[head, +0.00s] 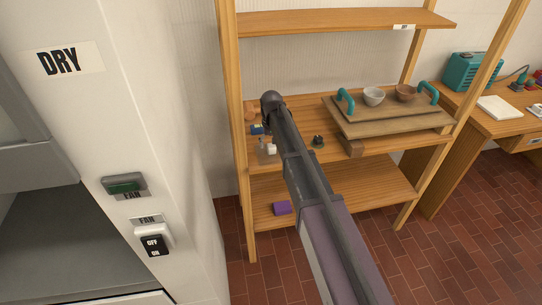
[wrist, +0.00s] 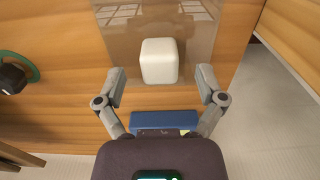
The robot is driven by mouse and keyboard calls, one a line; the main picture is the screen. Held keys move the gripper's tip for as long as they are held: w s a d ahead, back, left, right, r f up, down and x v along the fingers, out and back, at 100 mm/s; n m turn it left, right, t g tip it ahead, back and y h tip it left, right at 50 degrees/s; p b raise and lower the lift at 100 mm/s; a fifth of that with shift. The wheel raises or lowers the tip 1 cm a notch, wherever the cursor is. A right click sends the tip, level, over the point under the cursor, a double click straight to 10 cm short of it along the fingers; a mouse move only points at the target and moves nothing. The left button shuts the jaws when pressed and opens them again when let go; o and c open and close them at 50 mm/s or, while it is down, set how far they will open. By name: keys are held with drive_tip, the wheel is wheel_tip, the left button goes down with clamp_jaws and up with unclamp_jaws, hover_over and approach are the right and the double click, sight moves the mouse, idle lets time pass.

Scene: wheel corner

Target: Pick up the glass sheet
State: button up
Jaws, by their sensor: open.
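The glass sheet (wrist: 118,40) is a clear, glossy pane lying flat on a wooden shelf, with window-like reflections on it. In the head view the glass sheet (head: 264,157) shows only faintly beside my arm. A white rounded block (wrist: 160,60) appears on top of the sheet; it also shows in the head view (head: 271,149). My gripper (wrist: 160,76) is open, with its fingers apart on either side of the block in the wrist view. I cannot tell its height above the sheet. In the head view my arm hides most of the gripper.
A blue box (wrist: 165,121) lies by the sheet, partly covered by my gripper. A green and black item (wrist: 16,74) is at the left. A wooden tray (head: 392,119) with teal handles holds two bowls. A purple block (head: 282,208) sits on the lower shelf; another shelf (head: 340,22) is above.

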drive_tip(key=shift+f+b, duration=0.75)
drive_tip(key=shift+f, duration=0.35)
clamp_jaws()
drive_tip(key=shift+r, duration=0.2)
wheel_tip(320, 180, up, 3)
drive_tip(key=p, duration=0.3)
drive_tip(key=shift+f, duration=0.1)
drive_tip(key=s+d+r+p, duration=0.2)
drive_tip(key=s+d, duration=0.1)
drive_tip(key=s, duration=1.2)
drive_tip(key=shift+s+d, duration=0.15)
drive_tip(key=shift+s, duration=0.2)
drive_tip(key=shift+s+f, duration=0.1)
